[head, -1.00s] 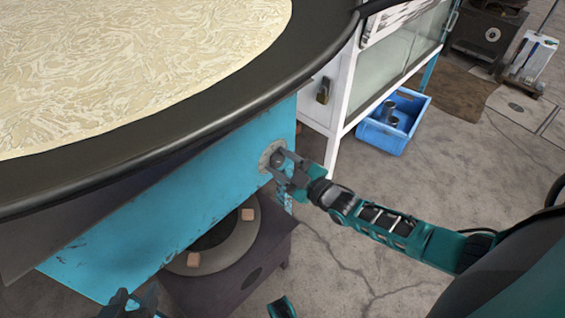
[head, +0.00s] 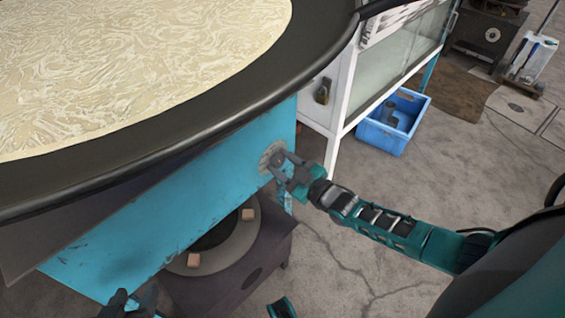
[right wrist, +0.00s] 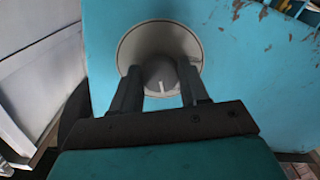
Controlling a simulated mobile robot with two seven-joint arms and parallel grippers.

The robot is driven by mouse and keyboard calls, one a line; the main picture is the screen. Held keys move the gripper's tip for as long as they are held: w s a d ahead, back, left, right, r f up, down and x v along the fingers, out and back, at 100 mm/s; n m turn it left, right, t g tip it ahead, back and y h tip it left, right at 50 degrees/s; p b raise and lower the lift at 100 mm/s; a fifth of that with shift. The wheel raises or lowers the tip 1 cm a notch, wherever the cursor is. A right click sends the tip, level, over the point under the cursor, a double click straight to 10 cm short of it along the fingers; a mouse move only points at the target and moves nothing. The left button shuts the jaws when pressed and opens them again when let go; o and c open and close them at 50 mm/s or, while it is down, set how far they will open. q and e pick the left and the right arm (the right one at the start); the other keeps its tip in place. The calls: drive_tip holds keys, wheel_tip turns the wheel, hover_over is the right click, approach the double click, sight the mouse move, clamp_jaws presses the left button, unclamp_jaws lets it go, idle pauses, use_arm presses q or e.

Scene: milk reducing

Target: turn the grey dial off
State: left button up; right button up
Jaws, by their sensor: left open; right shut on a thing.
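The grey dial (right wrist: 161,76) sits on a round pale plate (right wrist: 140,36) on the blue panel. In the right wrist view it has a white mark that points down, slightly right of its middle. My right gripper (right wrist: 160,82) is shut on the dial, one finger on each side of it. In the head view the dial (head: 277,158) is partly hidden by the right gripper (head: 284,168). My left gripper (head: 135,300) is open and empty at the bottom edge, low in front of the blue panel, partly cut off by the frame.
A wide black pan (head: 270,85) of pale milky liquid stands above the blue panel (head: 190,210). A dark burner stand (head: 255,265) is below it. A white cabinet (head: 345,95) and a blue crate (head: 385,138) stand to the right. The floor around my right arm is clear.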

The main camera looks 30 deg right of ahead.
drive_tip(key=m, duration=0.4)
drive_tip(key=shift+m, duration=0.4)
idle(0.4)
drive_tip(key=o, duration=1.1)
drive_tip(key=shift+c, duration=0.2)
use_arm(q)
drive_tip(key=shift+s, duration=0.1)
drive_tip(key=r+p, duration=0.2)
drive_tip(key=p, duration=0.1)
drive_tip(key=shift+s+a, duration=0.15)
drive_tip(key=shift+a, duration=0.2)
use_arm(e)
drive_tip(key=v, duration=1.3)
